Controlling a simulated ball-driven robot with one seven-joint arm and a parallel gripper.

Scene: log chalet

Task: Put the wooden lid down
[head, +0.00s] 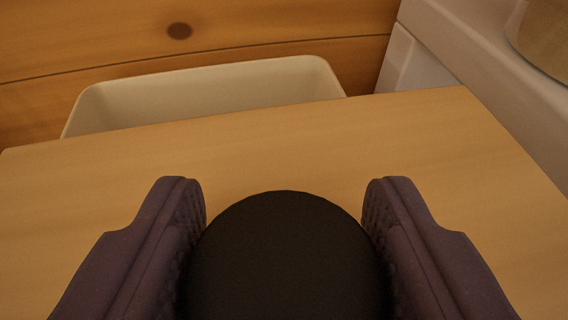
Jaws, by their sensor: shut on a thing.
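My gripper (284,190) is in the lower middle of the head view, its two dark fingers on either side of a round black knob (287,255). It is shut on this knob. A flat, pale wooden board (285,158) spreads out beneath and beyond the knob, with a straight far edge and a corner at the upper right. I take it to be the wooden lid, with the black piece as its knob. The near part of the board is hidden by my fingers and the knob. I cannot tell whether its underside touches anything.
A cream open-topped bin (210,88) stands beyond the board's far edge, its lower part hidden by the board. A plank wall (270,25) is behind it. At the right is a white ledge (475,65) with part of a round pale container (545,38) on it.

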